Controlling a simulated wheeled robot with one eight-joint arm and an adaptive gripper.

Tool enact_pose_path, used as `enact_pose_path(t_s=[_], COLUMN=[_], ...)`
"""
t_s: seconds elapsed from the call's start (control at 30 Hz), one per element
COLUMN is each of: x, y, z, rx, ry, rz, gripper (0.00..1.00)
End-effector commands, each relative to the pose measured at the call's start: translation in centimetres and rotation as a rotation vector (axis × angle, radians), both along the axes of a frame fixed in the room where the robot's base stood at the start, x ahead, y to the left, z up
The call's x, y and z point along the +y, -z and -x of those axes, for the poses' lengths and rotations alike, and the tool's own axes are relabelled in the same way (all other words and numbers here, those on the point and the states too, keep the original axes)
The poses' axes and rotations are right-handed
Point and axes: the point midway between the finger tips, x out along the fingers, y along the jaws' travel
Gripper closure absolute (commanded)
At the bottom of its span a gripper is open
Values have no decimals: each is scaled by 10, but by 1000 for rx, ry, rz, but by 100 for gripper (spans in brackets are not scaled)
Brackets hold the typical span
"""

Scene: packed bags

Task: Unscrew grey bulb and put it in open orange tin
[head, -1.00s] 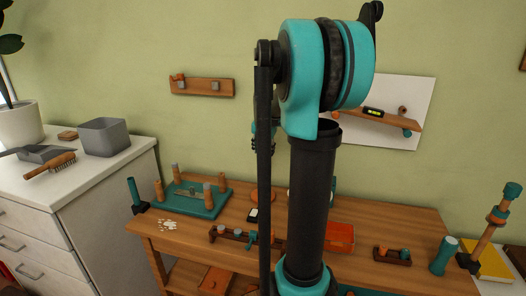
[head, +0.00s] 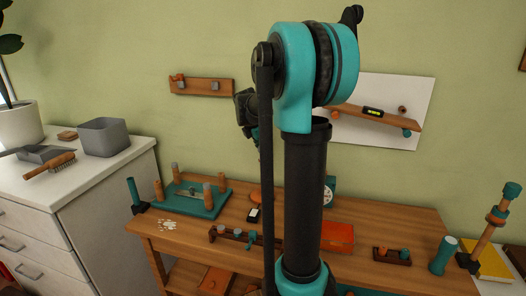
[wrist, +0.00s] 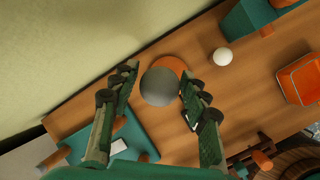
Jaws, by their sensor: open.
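The grey bulb (wrist: 160,87) shows in the wrist view as a round ball above an orange disc-shaped base (wrist: 172,66). My gripper (wrist: 157,78) is open, with one finger on each side of the bulb in the picture; I cannot tell whether the fingers are level with it. The open orange tin (wrist: 301,79) lies to the right in the wrist view. It also shows in the head view (head: 338,237), right of my arm. In the head view the grey bulb cannot be made out.
A white ball-shaped bulb (wrist: 222,57) stands near a teal block between the base and the tin. A teal board with wooden pegs (head: 196,203) is on the left of the workbench (head: 165,244). A dark rack (wrist: 250,152) lies at the lower right in the wrist view.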

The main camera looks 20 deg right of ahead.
Motion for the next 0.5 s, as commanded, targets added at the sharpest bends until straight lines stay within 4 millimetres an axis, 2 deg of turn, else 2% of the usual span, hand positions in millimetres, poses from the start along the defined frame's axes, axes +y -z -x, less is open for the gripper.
enact_pose_path(t_s=[0.1, 0.33, 0.5], x=[0, 0, 0], y=[0, 0, 0], z=[-1, -1, -1], rx=[0, 1, 0], ry=[101, 217, 387], rz=[1, 1, 1], gripper=[54, 54, 54])
